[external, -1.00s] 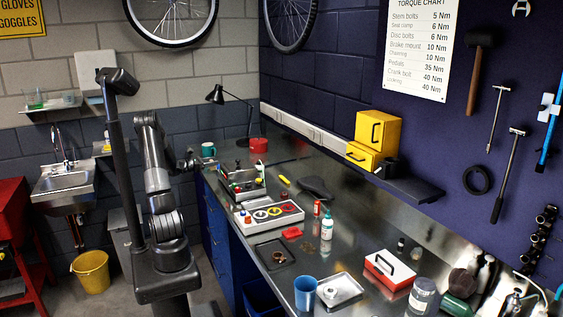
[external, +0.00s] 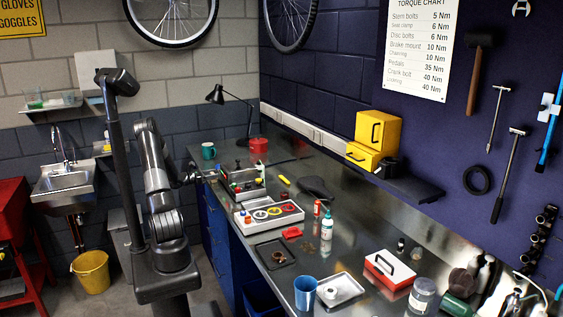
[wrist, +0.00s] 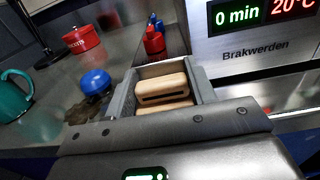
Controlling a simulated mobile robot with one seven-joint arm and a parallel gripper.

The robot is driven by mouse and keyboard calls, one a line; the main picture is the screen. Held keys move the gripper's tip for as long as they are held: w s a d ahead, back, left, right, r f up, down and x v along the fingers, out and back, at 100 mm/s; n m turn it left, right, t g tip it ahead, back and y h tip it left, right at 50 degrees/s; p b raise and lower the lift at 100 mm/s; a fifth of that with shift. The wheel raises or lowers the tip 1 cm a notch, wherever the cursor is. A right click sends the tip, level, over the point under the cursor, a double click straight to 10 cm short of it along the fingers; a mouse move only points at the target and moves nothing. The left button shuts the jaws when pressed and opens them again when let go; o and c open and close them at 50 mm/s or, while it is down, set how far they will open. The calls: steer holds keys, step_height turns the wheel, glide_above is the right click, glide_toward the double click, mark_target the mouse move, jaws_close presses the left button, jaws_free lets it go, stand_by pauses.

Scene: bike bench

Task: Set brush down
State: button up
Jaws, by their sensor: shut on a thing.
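My gripper (external: 194,174) is at the far left end of the metal bench in the external view. In the wrist view, its two grey fingers (wrist: 163,88) are shut around a pale wooden block with a dark slot (wrist: 160,92), which appears to be the brush. Any bristles are hidden, and I cannot make out the brush in the external view. I cannot tell whether the brush touches the bench.
A teal mug (wrist: 16,95), a red tin (wrist: 80,40), a blue-topped item (wrist: 95,82) and a red bottle (wrist: 153,42) stand near my gripper. A steel unit with a lit display (wrist: 255,35) is close on the right. A lamp (external: 232,97) stands behind.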

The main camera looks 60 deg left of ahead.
steer(key=shift+f, duration=0.15)
steer(key=o, duration=1)
steer(key=shift+c, duration=0.2)
steer(key=shift+o, duration=0.5)
steer(key=s, duration=1)
steer(key=shift+s+d, duration=0.3)
steer(key=shift+s, duration=0.1)
